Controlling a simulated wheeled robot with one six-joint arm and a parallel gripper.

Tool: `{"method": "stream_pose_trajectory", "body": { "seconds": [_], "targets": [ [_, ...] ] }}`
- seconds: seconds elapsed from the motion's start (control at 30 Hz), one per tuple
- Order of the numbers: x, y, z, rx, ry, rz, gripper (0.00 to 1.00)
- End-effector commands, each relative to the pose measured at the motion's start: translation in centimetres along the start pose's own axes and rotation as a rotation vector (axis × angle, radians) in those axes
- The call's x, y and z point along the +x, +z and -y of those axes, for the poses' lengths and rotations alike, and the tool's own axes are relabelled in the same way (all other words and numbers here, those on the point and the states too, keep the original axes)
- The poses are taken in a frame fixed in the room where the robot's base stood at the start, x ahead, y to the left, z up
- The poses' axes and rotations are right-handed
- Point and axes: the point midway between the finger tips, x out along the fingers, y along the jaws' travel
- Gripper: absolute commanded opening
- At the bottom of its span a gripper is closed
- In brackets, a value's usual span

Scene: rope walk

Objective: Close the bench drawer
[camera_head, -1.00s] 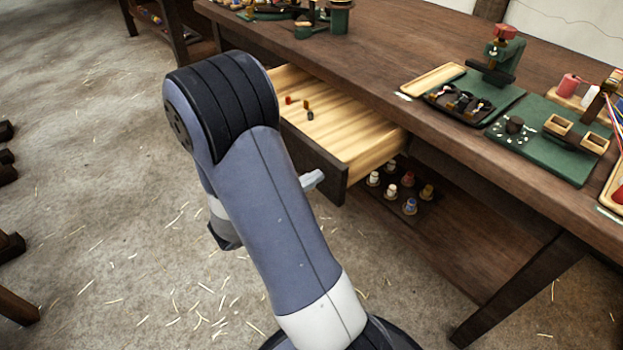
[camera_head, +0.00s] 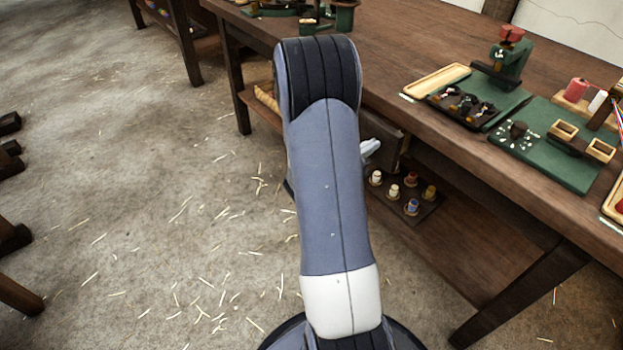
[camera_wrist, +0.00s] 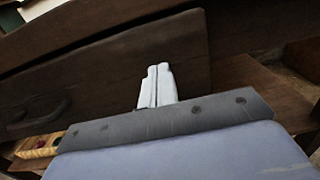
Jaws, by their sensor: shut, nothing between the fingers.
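The dark wood bench drawer (camera_head: 388,134) is in under the bench top in the head view, its pale inside out of sight. My arm hides most of its front, and I cannot tell whether it is fully flush. In the wrist view the drawer front (camera_wrist: 110,75) spans the upper part, with a dark curved handle (camera_wrist: 42,115) at the left. My gripper (camera_wrist: 158,68) is shut and empty, its pale fingertips at the drawer front, right of the handle. The fingers look touching or nearly so. The gripper (camera_head: 370,148) partly shows beside my arm in the head view.
The workbench (camera_head: 440,125) carries a wooden tray (camera_head: 437,80), green mats (camera_head: 555,150) and small tools. Below the drawer a lower shelf (camera_head: 470,235) holds a board of several small spools (camera_head: 410,190). The straw-strewn floor (camera_head: 150,220) at the left is open.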

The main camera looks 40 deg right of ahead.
Motion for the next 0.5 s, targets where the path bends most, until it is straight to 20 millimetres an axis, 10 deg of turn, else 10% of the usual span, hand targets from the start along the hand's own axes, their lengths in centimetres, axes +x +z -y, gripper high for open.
{"method": "stream_pose_trajectory", "body": {
  "seconds": [0.5],
  "targets": [
    [7.2, -0.1, 0.0, 0.000, 0.000, 0.000, 0.00]
  ]
}}
